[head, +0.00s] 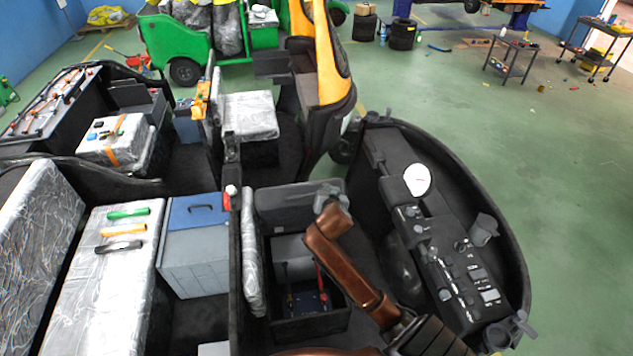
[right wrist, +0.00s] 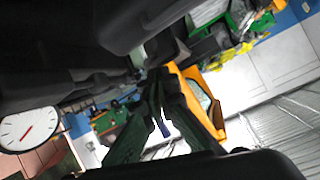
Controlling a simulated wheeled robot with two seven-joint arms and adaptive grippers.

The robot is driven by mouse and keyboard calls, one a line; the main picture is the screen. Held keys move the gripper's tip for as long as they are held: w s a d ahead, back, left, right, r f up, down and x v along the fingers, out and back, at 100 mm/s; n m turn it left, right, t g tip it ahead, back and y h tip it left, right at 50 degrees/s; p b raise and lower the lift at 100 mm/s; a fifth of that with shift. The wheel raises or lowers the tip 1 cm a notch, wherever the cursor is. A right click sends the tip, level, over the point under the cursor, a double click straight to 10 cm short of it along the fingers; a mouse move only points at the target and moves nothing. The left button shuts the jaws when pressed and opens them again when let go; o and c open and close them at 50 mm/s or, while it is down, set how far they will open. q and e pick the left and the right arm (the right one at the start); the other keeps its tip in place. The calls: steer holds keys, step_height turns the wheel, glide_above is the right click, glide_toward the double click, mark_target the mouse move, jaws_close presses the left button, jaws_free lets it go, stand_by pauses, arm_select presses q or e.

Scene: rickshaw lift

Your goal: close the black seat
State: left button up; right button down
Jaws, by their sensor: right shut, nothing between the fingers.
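The black seat (head: 298,202) is in the middle of the head view, at the front of the open vehicle. It appears raised, standing up behind an open box. The open box (head: 312,327) below it holds a red-handled tool and other small tools. My right gripper (head: 331,194) is at the seat's upper right edge, shut and empty; I cannot tell whether it touches the seat. In the right wrist view the fingers (right wrist: 162,84) come together close to a dark surface, which I cannot identify for sure. My left gripper is not in view.
The dashboard (head: 455,270) with a white round gauge (head: 417,180) is right of my right arm. A padded silver seat (head: 110,262) with several hand tools and a grey-blue toolbox (head: 196,245) are at left.

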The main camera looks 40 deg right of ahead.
mark_target(324, 179)
steer(key=p+x, duration=0.2)
steer(key=x, duration=0.8)
steer(key=shift+d+f, duration=0.1)
steer(key=shift+d, duration=0.05)
steer(key=shift+s+a+f+p, duration=0.45)
steer(key=shift+s+a+f, duration=0.25)
steer(key=shift+a, duration=0.1)
steer(key=shift+s+a+f, duration=0.2)
steer(key=shift+a, duration=0.05)
steer(key=shift+a+f, duration=0.15)
steer(key=shift+a, duration=0.05)
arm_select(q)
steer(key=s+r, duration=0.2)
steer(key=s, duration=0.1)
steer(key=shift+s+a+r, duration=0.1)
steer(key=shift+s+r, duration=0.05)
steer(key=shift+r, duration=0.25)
arm_select(e)
steer(key=shift+f, duration=0.1)
